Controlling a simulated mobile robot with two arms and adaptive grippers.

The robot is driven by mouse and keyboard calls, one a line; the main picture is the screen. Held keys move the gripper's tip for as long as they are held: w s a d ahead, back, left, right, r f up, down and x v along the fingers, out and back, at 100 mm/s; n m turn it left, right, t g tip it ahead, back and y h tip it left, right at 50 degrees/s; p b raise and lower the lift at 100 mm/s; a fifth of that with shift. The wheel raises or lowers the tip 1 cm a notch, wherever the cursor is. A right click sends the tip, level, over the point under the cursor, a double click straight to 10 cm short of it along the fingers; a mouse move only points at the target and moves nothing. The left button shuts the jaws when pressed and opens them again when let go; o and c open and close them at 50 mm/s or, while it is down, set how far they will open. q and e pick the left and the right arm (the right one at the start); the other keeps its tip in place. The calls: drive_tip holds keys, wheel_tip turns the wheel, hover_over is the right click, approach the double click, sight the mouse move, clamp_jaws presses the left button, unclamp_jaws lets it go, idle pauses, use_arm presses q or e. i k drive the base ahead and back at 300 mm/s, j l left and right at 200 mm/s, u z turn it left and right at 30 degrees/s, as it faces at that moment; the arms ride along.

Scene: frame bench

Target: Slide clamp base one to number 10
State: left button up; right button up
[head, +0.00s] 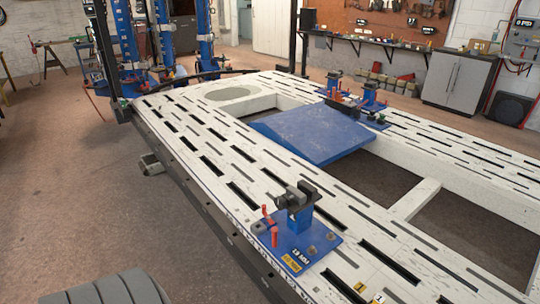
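A clamp base (290,247) with a blue plate, blue post, dark jaw on top and red handles sits on the near side of the white slotted frame bench (215,120). Its plate carries a white text label and a yellow label, too small to read surely. Small number tags (360,288) lie on the bench rail just right of it, near the bottom edge. More blue clamp bases (372,98) stand on the far rail. No number one shows clearly on any base, and I cannot make out a number 10. Neither of my grippers is in view.
A blue ramp-like plate (315,135) spans the bench's middle opening. Blue towers (165,40) stand at the back left. A grey cabinet (458,80) and a wall shelf (370,40) are at the back right. The floor left of the bench is mostly clear.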

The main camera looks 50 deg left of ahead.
sight(295, 228)
drive_tip(key=u, duration=1.5)
